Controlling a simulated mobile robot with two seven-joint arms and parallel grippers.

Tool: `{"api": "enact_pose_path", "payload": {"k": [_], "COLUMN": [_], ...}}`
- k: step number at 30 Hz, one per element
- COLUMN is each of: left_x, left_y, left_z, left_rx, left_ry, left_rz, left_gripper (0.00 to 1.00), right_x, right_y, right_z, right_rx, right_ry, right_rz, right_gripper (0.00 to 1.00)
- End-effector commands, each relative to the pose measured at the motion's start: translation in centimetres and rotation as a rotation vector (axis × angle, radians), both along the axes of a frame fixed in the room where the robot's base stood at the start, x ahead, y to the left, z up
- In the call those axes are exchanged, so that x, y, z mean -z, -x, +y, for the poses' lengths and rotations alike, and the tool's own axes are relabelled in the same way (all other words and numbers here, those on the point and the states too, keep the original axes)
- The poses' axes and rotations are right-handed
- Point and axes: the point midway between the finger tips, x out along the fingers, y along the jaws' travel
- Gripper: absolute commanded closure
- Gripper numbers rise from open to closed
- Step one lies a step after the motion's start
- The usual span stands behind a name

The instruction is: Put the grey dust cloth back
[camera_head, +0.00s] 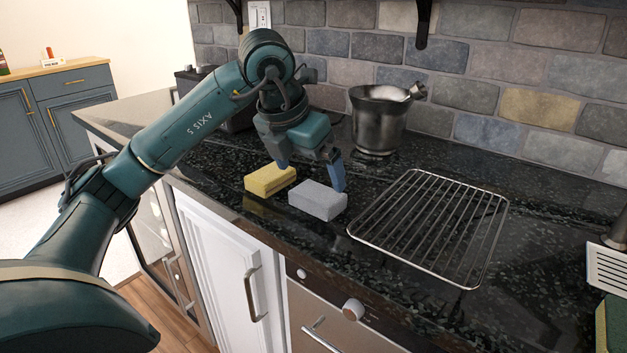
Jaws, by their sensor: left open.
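The grey dust cloth (318,201) appears as a thick grey block lying flat on the dark stone counter (300,237), near its front edge. My left gripper (311,176) is open at the back of the cloth. Its right finger points down by the cloth's right end and overlaps it in the picture; I cannot tell whether they touch. Its left finger is over the gap behind the yellow block and the cloth. Nothing shows between the fingers. My right gripper is not in view.
A yellow block (269,181) lies close to the left of the cloth. A wire rack (430,228) lies to the right. A metal bucket (378,122) stands behind, near the brick wall. A dark box (236,117) is behind my left arm. A slotted metal piece (607,268) is at the far right.

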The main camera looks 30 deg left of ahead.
Motion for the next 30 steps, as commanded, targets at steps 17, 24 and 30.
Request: {"api": "enact_pose_path", "payload": {"k": [17, 24, 30], "left_x": [-5.7, -5.7, -5.7], "left_y": [2.4, 2.4, 2.4], "left_z": [0.2, 0.2, 0.2], "left_rx": [0.001, 0.001, 0.001], "left_ry": [0.000, 0.001, 0.000], "left_rz": [0.001, 0.000, 0.001], "left_gripper": [0.00, 0.00, 0.00], "right_x": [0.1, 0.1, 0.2], "right_y": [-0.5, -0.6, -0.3], "right_z": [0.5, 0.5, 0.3], "right_rx": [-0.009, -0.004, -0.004], "right_ry": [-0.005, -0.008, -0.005], "right_rz": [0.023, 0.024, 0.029], "right_gripper": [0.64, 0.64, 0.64]}}
